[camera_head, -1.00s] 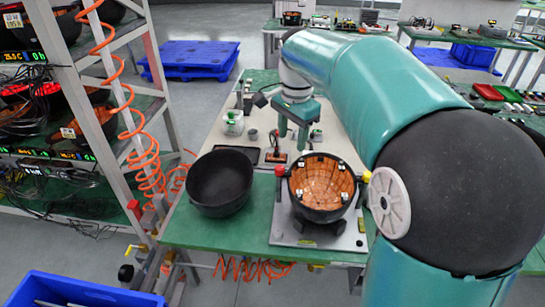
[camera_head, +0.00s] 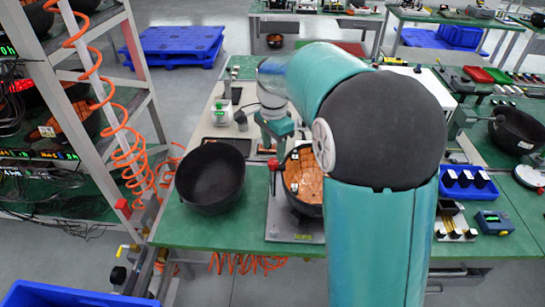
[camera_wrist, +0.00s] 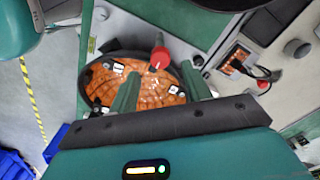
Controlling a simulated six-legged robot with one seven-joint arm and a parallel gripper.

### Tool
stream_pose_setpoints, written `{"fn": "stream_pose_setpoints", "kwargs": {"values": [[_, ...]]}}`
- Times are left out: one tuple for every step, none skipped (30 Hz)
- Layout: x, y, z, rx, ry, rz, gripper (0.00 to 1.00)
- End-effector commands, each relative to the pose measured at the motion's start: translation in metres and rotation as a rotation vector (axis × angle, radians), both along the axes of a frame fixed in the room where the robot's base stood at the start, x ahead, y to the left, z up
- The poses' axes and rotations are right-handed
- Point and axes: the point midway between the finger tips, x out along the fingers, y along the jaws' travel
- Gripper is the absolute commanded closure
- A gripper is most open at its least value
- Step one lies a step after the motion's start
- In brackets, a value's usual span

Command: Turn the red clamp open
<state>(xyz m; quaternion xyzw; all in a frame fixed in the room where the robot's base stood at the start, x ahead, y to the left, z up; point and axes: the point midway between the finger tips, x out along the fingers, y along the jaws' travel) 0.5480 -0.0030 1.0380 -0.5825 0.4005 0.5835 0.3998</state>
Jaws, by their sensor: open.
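The red clamp (camera_head: 273,165) stands at the left rim of the black bowl (camera_head: 306,210) with an orange-lined inside. In the wrist view the clamp's round red knob (camera_wrist: 159,57) shows at the bowl's upper rim. My gripper (camera_head: 274,146) is just behind the clamp in the head view. In the wrist view my gripper's (camera_wrist: 158,72) two green fingers are apart, with the knob in line with the gap between them. Whether they touch it cannot be told. My arm hides the bowl's right side in the head view.
An empty black bowl (camera_head: 210,178) stands to the left on the green table (camera_head: 180,232). A small device with an orange face (camera_wrist: 238,60) lies beside the bowl in the wrist view. A shelf rack with a coiled orange hose (camera_head: 128,165) stands at the left.

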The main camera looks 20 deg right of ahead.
Motion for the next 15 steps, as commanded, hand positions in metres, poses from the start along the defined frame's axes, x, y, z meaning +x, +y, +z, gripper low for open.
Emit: {"fn": "stream_pose_setpoints", "kwargs": {"values": [[0.000, 0.000, -0.011, 0.001, 0.004, 0.000, 0.52], [0.000, 0.000, -0.016, 0.000, 0.002, 0.000, 0.52], [0.000, 0.001, -0.022, 0.000, 0.003, 0.000, 0.52], [0.001, 0.001, -0.027, 0.000, 0.002, 0.000, 0.52], [0.001, 0.001, -0.031, 0.000, 0.002, 0.000, 0.52], [0.002, 0.001, -0.036, 0.000, 0.002, 0.000, 0.52], [0.002, 0.001, -0.038, 0.001, 0.001, 0.001, 0.52], [0.002, 0.001, -0.041, 0.001, 0.000, 0.001, 0.52], [0.003, 0.001, -0.043, 0.001, 0.000, 0.001, 0.52], [0.003, 0.001, -0.045, 0.001, 0.000, 0.001, 0.52], [0.003, 0.001, -0.046, 0.001, 0.000, 0.001, 0.52], [0.004, 0.001, -0.046, 0.000, 0.000, 0.001, 0.52], [0.004, 0.001, -0.047, 0.000, 0.000, 0.001, 0.52], [0.004, 0.001, -0.047, 0.000, 0.000, 0.001, 0.52], [0.004, 0.001, -0.047, 0.000, 0.000, 0.001, 0.52]]}}
